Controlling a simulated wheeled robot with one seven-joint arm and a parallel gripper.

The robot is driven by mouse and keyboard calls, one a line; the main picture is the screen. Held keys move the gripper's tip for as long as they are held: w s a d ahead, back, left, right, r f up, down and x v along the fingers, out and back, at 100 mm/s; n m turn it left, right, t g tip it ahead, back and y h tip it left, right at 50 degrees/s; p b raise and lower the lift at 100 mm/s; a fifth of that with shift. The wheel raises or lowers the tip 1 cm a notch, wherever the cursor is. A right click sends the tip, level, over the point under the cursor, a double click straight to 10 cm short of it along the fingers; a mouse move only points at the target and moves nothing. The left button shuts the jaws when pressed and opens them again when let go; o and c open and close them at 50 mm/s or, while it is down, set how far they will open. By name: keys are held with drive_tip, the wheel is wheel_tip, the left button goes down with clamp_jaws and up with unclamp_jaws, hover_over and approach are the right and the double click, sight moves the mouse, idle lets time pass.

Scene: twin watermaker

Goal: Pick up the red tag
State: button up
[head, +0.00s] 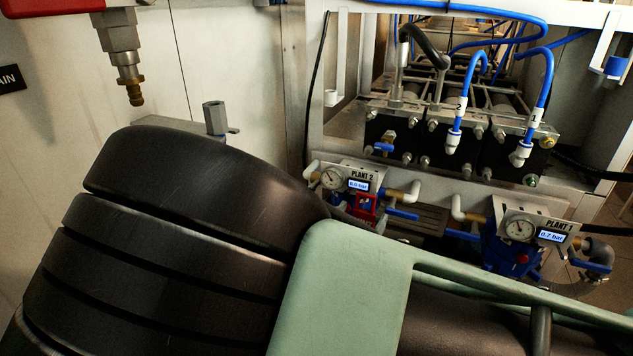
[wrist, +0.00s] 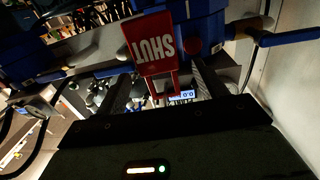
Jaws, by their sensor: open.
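The red tag (wrist: 150,42) hangs large in the wrist view, with white letters reading SHUT upside down and a thin red loop at its lower end. My gripper (wrist: 165,86) is open, one dark finger on each side of the tag's loop. I cannot tell whether either finger touches it. In the head view the red tag (head: 366,206) shows small at the PLANT 2 panel, partly hidden behind my arm. My gripper is hidden there.
The PLANT 2 gauge panel (head: 346,179) and its blue-handled valve stand close by. The PLANT 1 panel (head: 537,229) is to the right. Black blocks with blue hoses (head: 540,85) stand behind. In the wrist view a blue handle (wrist: 290,36) lies right of the tag.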

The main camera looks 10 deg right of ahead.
drive_tip(key=shift+w+d, duration=0.1)
drive_tip(key=c, duration=1.1)
drive_tip(key=shift+o, duration=0.2)
drive_tip(key=shift+r, duration=0.1)
